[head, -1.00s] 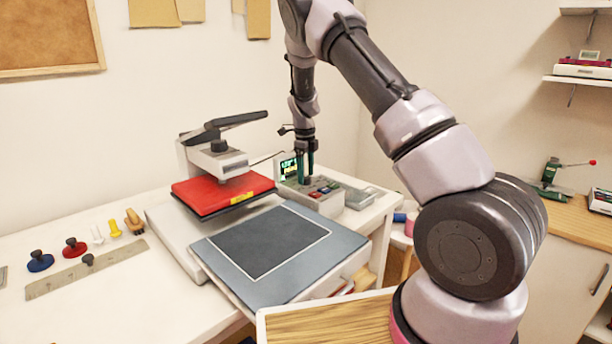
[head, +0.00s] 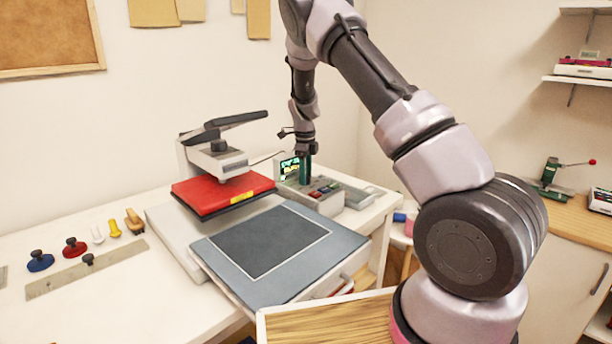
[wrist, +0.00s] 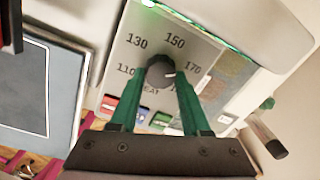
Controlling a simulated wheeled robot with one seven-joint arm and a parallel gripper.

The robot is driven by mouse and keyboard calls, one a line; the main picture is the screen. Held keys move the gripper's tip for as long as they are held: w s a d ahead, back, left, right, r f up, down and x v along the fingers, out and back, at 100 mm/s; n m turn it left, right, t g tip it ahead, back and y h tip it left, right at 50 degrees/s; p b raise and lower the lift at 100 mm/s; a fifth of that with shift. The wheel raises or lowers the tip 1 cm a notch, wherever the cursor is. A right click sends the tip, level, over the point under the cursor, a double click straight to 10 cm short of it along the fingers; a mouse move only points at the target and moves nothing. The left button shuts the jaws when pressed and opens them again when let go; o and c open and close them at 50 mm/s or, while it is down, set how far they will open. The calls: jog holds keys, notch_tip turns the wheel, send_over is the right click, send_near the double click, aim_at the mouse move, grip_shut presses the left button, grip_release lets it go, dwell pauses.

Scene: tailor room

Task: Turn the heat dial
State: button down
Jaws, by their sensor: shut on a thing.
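The heat dial (wrist: 157,73) is a round dark knob on a light panel (wrist: 125,50) marked 110, 130, 150 and 170. Its white mark points right, close to the 170 label. My gripper (wrist: 159,77) has its two green fingers on either side of the knob and is shut on it. In the head view my gripper (head: 305,172) reaches straight down to the control box (head: 325,207) beside a small lit screen (head: 289,168). The dial is hidden there. The HEAT label below the knob is partly covered.
The heat press with its red upper plate (head: 215,192) and grey pad (head: 330,240) stands left of and in front of the box. Coloured buttons (wrist: 110,104) lie near my fingers. Several knobbed tools and a ruler (head: 88,268) lie at the far left.

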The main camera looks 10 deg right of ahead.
jog(key=n, duration=0.4)
jog(key=shift+w+n, duration=0.1)
jog(key=shift+n, duration=0.3)
jog(key=n, duration=0.4)
jog(key=shift+w+d+y, duration=0.1)
jog(key=shift+y, duration=0.2)
jog(key=n, duration=0.4)
jog(key=shift+w, duration=0.1)
jog(key=n, duration=0.4)
jog(key=shift+w+n, duration=0.1)
jog(key=shift+n, duration=0.2)
jog(key=n, duration=0.4)
jog(key=shift+n, duration=0.3)
jog(key=n, duration=0.4)
jog(key=shift+w+a, duration=0.1)
jog(key=shift+a, duration=0.1)
jog(key=n, duration=0.5)
jog(key=shift+a+g, duration=0.1)
jog(key=shift+g, duration=0.2)
jog(key=n, duration=0.4)
jog(key=shift+n, duration=0.3)
